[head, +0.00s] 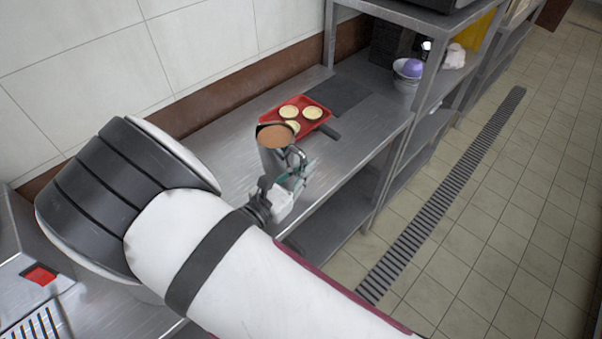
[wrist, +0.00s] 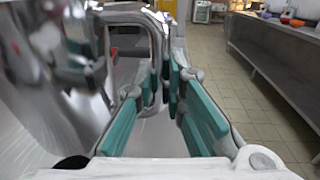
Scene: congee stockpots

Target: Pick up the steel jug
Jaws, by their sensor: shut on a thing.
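The steel jug (head: 272,155) is a tall shiny cylinder, its top showing a flat brown surface. It looks upright, over the steel counter in front of the red tray. In the wrist view the jug's shiny wall (wrist: 40,90) fills the left side, with its looped handle (wrist: 158,45) towards the middle. My gripper (head: 290,180) is at the jug's right side, its teal-padded fingers (wrist: 165,105) on both sides of the handle and shut on it. Whether the jug's base touches the counter is hidden behind my arm and gripper.
A red tray (head: 319,125) with several round pale items lies just behind the jug. A dark flat slab (head: 338,95) lies beyond it. A shelf unit with bowls (head: 408,72) stands at the back right. The tiled floor (head: 480,200) to the right is clear.

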